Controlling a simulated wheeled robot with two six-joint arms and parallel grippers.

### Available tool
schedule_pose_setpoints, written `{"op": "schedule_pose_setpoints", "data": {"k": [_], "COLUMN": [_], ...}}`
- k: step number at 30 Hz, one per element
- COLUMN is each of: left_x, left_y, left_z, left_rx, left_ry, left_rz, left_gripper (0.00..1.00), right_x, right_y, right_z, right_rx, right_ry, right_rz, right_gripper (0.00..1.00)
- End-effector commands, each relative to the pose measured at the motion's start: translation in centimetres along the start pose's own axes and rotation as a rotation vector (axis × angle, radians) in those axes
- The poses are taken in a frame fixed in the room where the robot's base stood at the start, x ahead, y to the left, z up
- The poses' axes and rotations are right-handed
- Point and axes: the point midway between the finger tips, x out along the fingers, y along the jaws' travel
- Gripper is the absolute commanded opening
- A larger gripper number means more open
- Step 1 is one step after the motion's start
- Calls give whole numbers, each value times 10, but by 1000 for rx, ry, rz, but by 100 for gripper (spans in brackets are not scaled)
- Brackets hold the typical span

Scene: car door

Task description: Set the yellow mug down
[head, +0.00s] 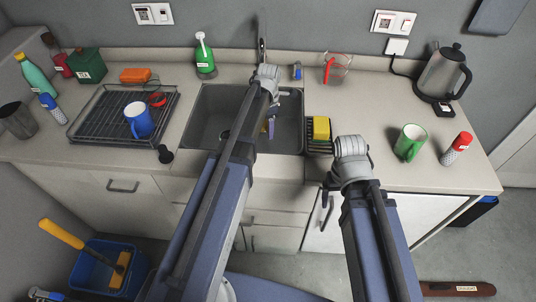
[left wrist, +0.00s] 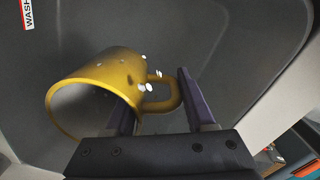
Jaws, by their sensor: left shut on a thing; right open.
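The yellow mug (left wrist: 100,85) shows in the left wrist view, tilted on its side with its mouth toward the lower left. White and dark spots mark its wall near the handle. My left gripper (left wrist: 160,110) is shut on the mug, its handle between the two dark purple fingers. In the head view my left gripper (head: 270,128) hangs inside the sink (head: 205,110); the mug is hidden behind my arm there. I cannot tell whether the mug touches the sink floor. My right gripper (head: 327,203) is open, in front of the counter edge, and partly hidden by its arm.
A yellow sponge (head: 321,128) stands in a dark holder right of the sink. A green mug (head: 409,142) and a red-capped shaker (head: 457,148) stand on the right counter. A drying rack (head: 100,125) with a blue mug (head: 139,119) is left of the sink. Counter between sponge and green mug is mostly clear.

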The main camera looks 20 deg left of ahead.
Motion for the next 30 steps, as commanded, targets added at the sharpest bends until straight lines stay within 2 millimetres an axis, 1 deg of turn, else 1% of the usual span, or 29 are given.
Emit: {"op": "schedule_pose_setpoints", "data": {"k": [1,6,9,12,15,23,26,30], "left_x": [19,47,60,69,73,74,82,100], "left_y": [0,0,0,0,0,0,0,-1], "left_z": [0,0,0,0,0,0,0,0], "left_rx": [0,0,0,0,0,0,0,0], "left_ry": [0,0,0,0,0,0,0,0], "left_rz": [0,0,0,0,0,0,0,0], "left_gripper": [0,0,0,0,0,0,0,0], "right_x": [18,47,60,68,72,74,82,99], "right_y": [-2,-4,-6,-6,-7,-7,-8,-10], "right_z": [-1,-3,-4,-4,-4,-4,-5,-6], "right_rx": [0,0,0,0,0,0,0,0], "right_ry": [0,0,0,0,0,0,0,0], "right_rz": [0,0,0,0,0,0,0,0], "right_gripper": [86,86,86,86,86,86,86,86]}}
